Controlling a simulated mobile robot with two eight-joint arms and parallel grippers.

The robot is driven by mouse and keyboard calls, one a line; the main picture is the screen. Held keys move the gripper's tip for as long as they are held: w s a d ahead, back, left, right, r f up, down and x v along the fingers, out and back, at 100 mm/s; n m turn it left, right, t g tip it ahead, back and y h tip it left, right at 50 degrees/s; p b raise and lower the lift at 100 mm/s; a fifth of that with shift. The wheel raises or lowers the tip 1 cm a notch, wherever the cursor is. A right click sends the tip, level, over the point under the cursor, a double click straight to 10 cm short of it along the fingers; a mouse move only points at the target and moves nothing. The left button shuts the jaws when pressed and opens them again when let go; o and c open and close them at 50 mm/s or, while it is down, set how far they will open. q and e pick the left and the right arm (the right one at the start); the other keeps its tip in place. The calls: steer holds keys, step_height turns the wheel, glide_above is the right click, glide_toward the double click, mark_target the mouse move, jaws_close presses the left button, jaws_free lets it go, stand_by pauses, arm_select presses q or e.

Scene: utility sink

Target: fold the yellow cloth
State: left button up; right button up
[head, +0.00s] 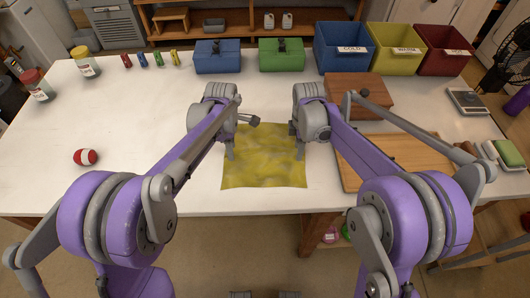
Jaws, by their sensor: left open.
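The yellow cloth (264,170) lies spread out on the white table near its front edge, roughly square and slightly creased. My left gripper (241,137) is open over the cloth's left part, with its fingers apart. I cannot tell whether its fingertips touch the cloth. My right gripper (297,138) is at the cloth's right edge. Its fingers are partly hidden by its own wrist, so I cannot tell whether it is open or shut.
A wooden board (385,155) lies close to the cloth's right side, with a brown box (358,90) behind it. A red and white can (85,157) lies at left. Blue (217,58) and green (281,56) toolboxes and bins line the back. The table's left part is mostly free.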

arm_select(q)
jaws_close()
arm_select(e)
jaws_close()
stand_by(0.4)
